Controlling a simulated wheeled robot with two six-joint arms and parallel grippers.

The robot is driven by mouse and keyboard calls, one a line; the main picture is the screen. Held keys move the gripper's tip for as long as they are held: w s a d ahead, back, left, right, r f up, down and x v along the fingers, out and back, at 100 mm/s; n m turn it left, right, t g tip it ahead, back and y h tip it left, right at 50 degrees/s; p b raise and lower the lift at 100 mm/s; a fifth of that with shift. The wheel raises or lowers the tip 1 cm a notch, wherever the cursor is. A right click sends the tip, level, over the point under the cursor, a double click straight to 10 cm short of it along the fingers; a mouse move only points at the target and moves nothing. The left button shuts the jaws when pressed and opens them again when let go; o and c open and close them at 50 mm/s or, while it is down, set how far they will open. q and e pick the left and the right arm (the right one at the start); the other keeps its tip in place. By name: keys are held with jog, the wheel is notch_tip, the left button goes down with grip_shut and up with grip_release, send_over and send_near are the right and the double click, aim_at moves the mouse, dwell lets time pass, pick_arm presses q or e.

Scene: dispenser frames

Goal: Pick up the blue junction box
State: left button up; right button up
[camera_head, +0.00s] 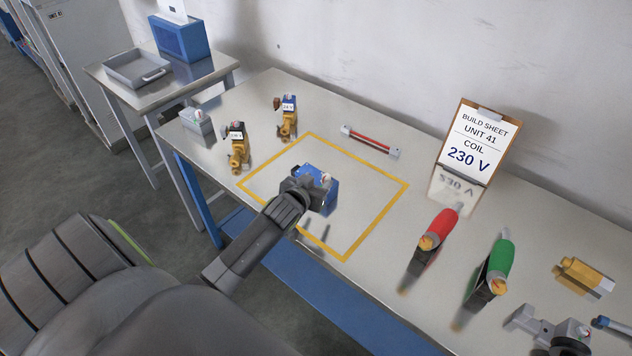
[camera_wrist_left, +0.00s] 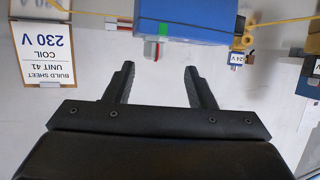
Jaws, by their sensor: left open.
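The blue junction box (camera_head: 321,174) stands inside the yellow-outlined square on the table, partly hidden behind my left gripper (camera_head: 316,197). In the left wrist view the box (camera_wrist_left: 190,20) is at the top, cut off by the frame edge, with a green mark and a white-and-red fitting on its near side. My left gripper (camera_wrist_left: 158,75) is open, its two fingers apart with nothing between them. The box lies beyond the fingertips in that view. No contact can be made out.
Two brass valves (camera_head: 238,150) and (camera_head: 288,118) and a grey box (camera_head: 197,121) stand left of the square. A red-handled tool (camera_head: 438,230), a green-handled tool (camera_head: 497,262) and a brass part (camera_head: 583,277) lie right. A build sheet (camera_head: 478,140) stands at the back.

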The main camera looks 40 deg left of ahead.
aim_at(325, 177)
pick_arm(q)
jog(key=shift+w+f, duration=0.15)
jog(key=shift+w, duration=0.25)
jog(key=shift+w+f, duration=0.1)
jog(key=shift+w, duration=0.25)
jog(key=x, duration=0.1)
jog(key=p+x, duration=0.1)
jog(key=shift+w+d+f, duration=0.2)
jog(key=shift+w, duration=0.2)
jog(key=shift+x, duration=0.8)
jog(key=shift+f, duration=0.1)
grip_shut()
